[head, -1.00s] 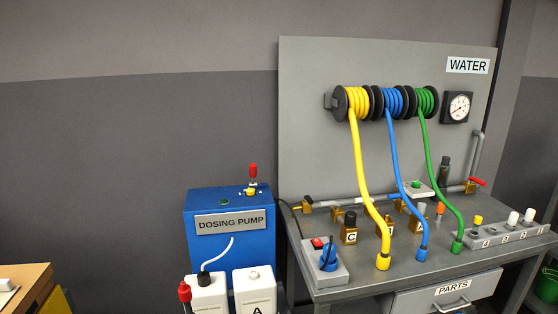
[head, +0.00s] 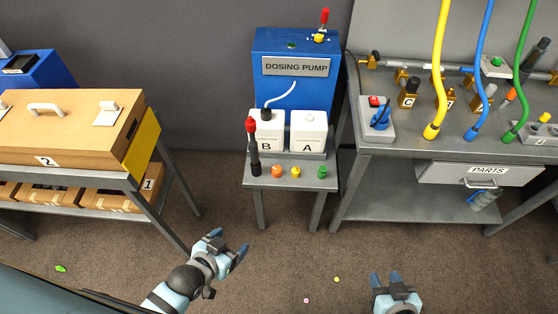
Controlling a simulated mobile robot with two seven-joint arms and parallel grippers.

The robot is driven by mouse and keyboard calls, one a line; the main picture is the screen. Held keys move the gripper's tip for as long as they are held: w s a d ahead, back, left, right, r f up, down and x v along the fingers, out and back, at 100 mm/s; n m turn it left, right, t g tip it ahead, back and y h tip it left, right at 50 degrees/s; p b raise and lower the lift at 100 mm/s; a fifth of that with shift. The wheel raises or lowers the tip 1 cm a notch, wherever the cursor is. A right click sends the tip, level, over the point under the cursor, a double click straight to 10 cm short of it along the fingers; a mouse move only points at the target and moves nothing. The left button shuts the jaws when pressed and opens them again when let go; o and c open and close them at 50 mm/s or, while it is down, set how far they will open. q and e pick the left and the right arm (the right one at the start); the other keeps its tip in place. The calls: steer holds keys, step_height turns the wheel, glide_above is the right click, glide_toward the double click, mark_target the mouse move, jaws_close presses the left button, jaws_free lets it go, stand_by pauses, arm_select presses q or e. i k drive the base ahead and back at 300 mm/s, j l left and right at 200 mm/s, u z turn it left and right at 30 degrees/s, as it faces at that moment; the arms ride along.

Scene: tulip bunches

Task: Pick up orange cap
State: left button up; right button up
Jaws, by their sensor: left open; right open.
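The orange cap (head: 277,171) stands upright on the small grey table (head: 290,183), near its front edge. My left gripper (head: 230,246) is open and empty, in front of and below the table, to the left of the cap in the picture. My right gripper (head: 386,279) is open and empty at the bottom, right of the table. Neither touches the cap.
White bottles B (head: 266,131) and A (head: 309,133) stand behind the caps, before the blue dosing pump (head: 295,85). A shelf with a cardboard box (head: 70,128) stands left; the water bench (head: 400,136) stands right. Floor (head: 290,255) ahead is mostly open.

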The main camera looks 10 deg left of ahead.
mark_target(277, 170)
steer(key=i+l+u, duration=0.15)
steer(key=l, duration=0.35)
steer(key=i+l+u, duration=0.15)
steer(key=l, duration=0.35)
steer(key=l+u, duration=0.1)
steer(key=l, duration=0.4)
steer(key=i+l+u, duration=0.1)
steer(key=i+l, duration=0.25)
steer(key=i, duration=0.05)
